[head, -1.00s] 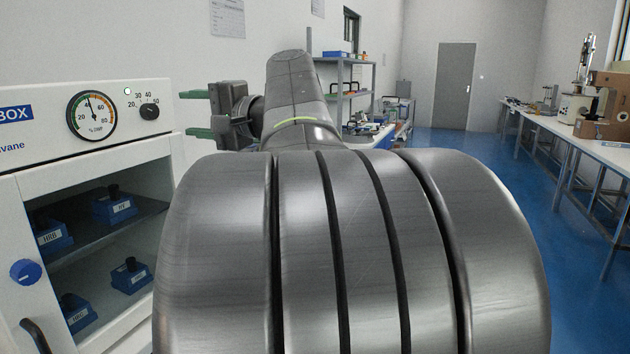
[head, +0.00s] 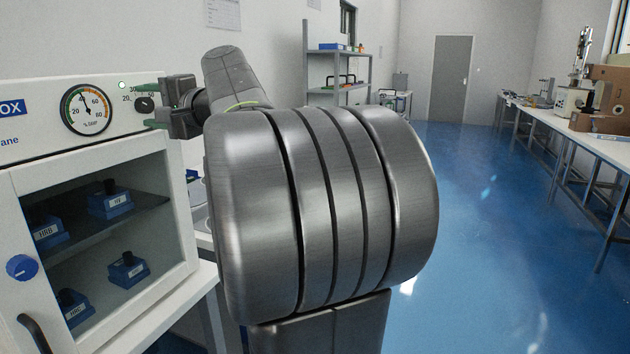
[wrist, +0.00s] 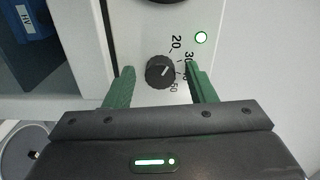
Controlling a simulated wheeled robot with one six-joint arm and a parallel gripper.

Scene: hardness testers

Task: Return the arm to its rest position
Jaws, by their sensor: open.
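My arm reaches from the lower middle of the head view toward the white desiccator cabinet at the left. My gripper (head: 146,106) is open and empty, with green fingers pointing left at the upper right of the cabinet front. In the wrist view, the gripper (wrist: 159,72) has its two fingers apart, with a black knob (wrist: 160,72) showing between them. Gaps show on both sides of the knob. I cannot tell how far the fingertips are from the panel. The knob also shows in the head view (head: 145,104), partly behind the gripper.
The cabinet (head: 150,147) has a round gauge (head: 86,109), a lit green lamp (head: 122,85) and a closed glass door with several blue boxes behind it. A grey shelf (head: 340,86) stands behind my arm. Benches (head: 590,137) line the right. The blue floor (head: 480,240) between is clear.

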